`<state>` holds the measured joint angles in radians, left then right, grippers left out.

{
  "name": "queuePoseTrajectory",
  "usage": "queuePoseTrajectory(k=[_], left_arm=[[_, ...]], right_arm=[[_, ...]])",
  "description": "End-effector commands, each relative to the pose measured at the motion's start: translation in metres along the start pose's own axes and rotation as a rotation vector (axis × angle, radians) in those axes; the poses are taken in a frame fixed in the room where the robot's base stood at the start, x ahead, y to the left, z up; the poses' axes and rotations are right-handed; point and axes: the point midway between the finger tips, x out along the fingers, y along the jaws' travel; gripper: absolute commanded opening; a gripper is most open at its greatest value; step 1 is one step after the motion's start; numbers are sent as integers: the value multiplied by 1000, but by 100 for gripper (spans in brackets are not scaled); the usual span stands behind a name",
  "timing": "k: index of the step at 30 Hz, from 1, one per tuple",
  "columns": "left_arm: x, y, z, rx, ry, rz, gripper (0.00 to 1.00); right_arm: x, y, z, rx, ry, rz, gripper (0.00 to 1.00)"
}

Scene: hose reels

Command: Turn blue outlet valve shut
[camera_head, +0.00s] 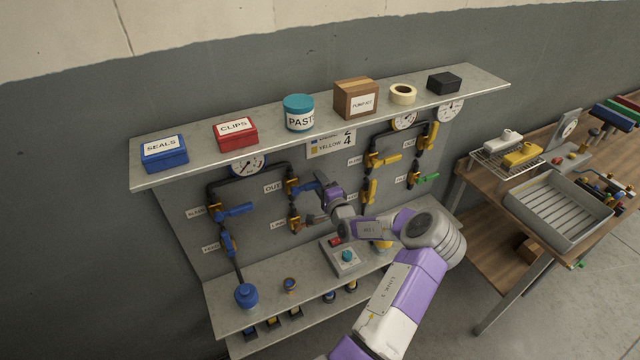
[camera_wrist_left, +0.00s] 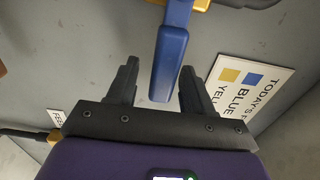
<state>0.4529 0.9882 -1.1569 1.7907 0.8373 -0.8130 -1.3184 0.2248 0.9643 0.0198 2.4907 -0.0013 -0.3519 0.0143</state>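The blue outlet valve has a blue lever handle (camera_head: 304,187) beside the OUT label (camera_head: 273,188), on the upper right of the left pipe loop. In the left wrist view, the blue lever (camera_wrist_left: 170,52) runs down from a brass fitting and its end lies between the two dark fingers. My left gripper (camera_wrist_left: 160,68) is open, with one finger on each side of the lever and gaps showing. In the head view, my left gripper (camera_head: 320,186) is just right of the lever, and its fingers are small and partly hidden. My right gripper is in neither view.
Another blue lever (camera_head: 236,210) sits left of it. A shelf (camera_head: 205,146) above holds boxes, a jar and tape. Yellow levers (camera_head: 386,160) and a green lever (camera_head: 427,178) are on the right loop. A control box (camera_head: 345,257) stands below on the lower shelf.

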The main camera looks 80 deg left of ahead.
Motion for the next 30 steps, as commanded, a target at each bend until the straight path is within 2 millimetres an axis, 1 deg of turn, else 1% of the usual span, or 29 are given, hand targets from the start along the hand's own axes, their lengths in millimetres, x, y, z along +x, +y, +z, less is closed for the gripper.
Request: queuePoseTrajectory(k=[4, 7, 11, 15, 19, 23, 30], left_arm=[[-2, 0, -1, -2, 1, -1, 51], [-10, 0, -2, -2, 3, 1, 51], [-29, 0, -1, 0, 3, 1, 51], [-52, 0, -1, 0, 3, 1, 51], [-68, 0, -1, 0, 2, 1, 51], [-75, 0, 0, 0, 0, 0, 51], [-76, 0, 0, -1, -1, -1, 51]], right_arm=[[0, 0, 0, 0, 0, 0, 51], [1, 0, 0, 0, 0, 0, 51], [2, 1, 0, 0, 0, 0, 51], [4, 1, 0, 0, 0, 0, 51], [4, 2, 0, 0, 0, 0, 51], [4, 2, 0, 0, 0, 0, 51], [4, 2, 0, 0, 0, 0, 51]])
